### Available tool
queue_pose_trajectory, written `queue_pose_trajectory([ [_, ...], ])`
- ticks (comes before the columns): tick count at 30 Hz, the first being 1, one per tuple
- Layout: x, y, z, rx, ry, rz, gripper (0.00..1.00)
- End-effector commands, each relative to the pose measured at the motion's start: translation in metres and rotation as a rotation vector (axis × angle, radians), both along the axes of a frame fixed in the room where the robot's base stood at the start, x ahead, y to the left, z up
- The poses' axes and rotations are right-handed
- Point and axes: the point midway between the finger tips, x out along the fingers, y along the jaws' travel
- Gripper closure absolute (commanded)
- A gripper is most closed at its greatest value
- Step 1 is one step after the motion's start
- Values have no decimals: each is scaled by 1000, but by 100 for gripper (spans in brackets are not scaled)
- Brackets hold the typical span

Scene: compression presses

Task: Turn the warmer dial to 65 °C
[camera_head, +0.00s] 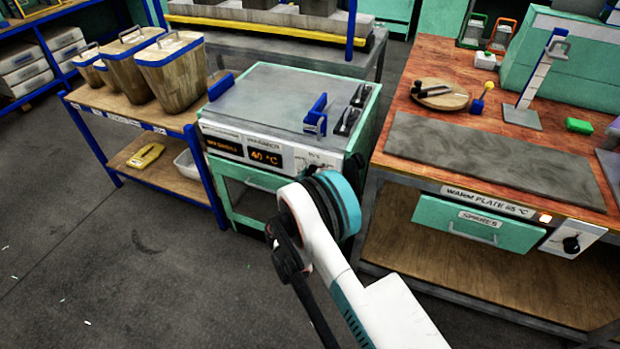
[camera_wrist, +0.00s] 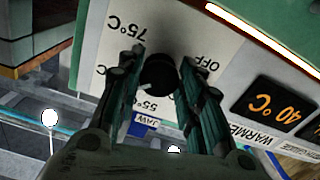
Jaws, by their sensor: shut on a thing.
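The warmer dial (camera_wrist: 158,73) is a black round knob on the white front panel of the warmer (camera_head: 285,100). In the wrist view my gripper (camera_wrist: 161,68) has one finger on each side of the dial and is shut on it. Printed marks around the dial read 75 °C, 55 °C and OFF; another mark at the left is partly cut off by the finger. I cannot tell clearly where the dial points. The warmer's display (camera_head: 265,155) reads 40 °C in orange; it also shows in the wrist view (camera_wrist: 273,106). In the head view my arm hides the dial and fingers.
A wooden bench (camera_head: 440,120) with a warm plate (camera_head: 490,155) and its own black knob (camera_head: 571,244) stands to the right. A blue-framed shelf with wooden bins (camera_head: 172,78) stands to the left. Grey floor (camera_head: 120,260) is open at the front left.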

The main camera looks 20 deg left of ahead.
Motion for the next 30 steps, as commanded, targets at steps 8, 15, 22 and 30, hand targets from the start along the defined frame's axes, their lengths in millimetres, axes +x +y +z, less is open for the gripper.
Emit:
queue_pose_trajectory([
  [8, -1, -1, -3, 135, -7, -3, 90],
  [15, -1, -1, -3, 180, -11, -3, 90],
  [22, -1, 0, -3, 186, -11, -3, 90],
  [30, -1, 0, -3, 184, -11, -3, 47],
])
